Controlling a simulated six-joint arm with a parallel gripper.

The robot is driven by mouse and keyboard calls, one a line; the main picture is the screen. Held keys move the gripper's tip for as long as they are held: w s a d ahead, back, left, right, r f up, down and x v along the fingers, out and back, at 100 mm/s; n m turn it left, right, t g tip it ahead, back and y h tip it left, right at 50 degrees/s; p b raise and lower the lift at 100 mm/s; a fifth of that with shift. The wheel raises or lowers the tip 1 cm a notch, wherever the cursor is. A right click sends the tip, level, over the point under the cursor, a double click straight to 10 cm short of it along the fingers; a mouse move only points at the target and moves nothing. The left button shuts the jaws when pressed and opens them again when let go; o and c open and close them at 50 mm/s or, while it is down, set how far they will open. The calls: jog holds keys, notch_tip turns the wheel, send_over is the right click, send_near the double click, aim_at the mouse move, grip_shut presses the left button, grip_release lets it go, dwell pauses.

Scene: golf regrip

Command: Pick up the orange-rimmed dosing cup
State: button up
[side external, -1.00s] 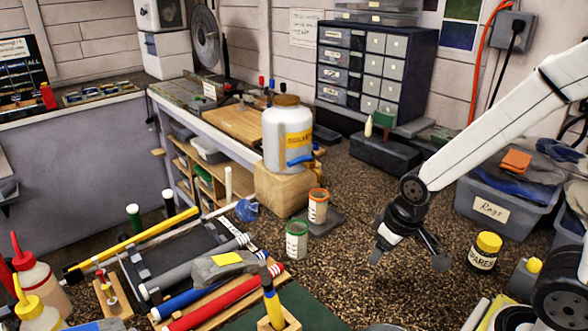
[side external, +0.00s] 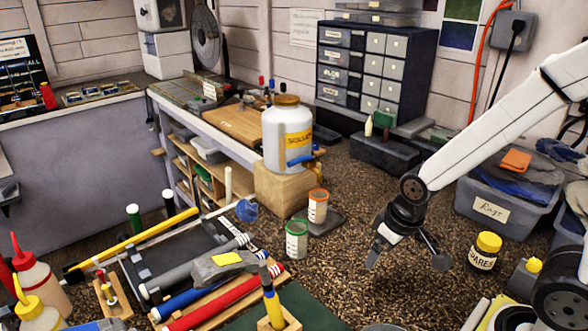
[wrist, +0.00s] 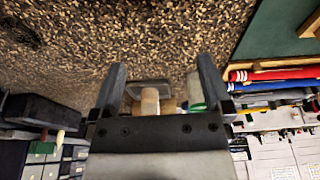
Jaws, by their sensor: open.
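The orange-rimmed dosing cup (side external: 317,206) stands upright on a dark flat pad (side external: 328,226), just right of a wooden block. A similar cup with a green rim (side external: 296,240) stands in front of it, slightly left. My gripper (side external: 406,260) is open and empty, to the right of both cups with clear space between. In the wrist view my gripper's two fingers (wrist: 161,68) are spread apart. A pale cup shape (wrist: 150,100) shows between them beyond the palm, partly hidden; its rim colour is unclear. The green cup (wrist: 194,88) shows beside the right finger.
A white solvent jug (side external: 288,137) stands on the wooden block (side external: 282,192) behind the cups. A yellow-lidded spares jar (side external: 485,251) is right of my gripper. Speckled bench between gripper and cups is clear.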

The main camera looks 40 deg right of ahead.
jog(key=shift+w+v, duration=0.6)
jog(key=shift+v, duration=2.1)
jog(key=w+d+r+n+t+y, duration=0.1)
jog(key=w+d+n+t, duration=0.2)
jog(key=w, duration=0.4)
jog(key=w+d+r+t, duration=0.2)
jog(key=w+d+t, duration=0.15)
jog(key=w, duration=0.35)
jog(key=w+d+r+n+t+y, duration=0.1)
jog(key=w+d+n+t, duration=0.2)
jog(key=w, duration=0.5)
jog(key=n+g+y, duration=0.3)
jog(key=n+y, duration=0.1)
jog(key=y, duration=0.4)
send_near(318, 207)
jog(key=w, duration=0.3)
jog(key=shift+w+d+r, duration=0.2)
jog(key=shift+d+r, duration=0.05)
jog(key=shift+r, duration=0.1)
jog(key=shift+a, duration=0.1)
jog(key=shift+x, duration=1.25)
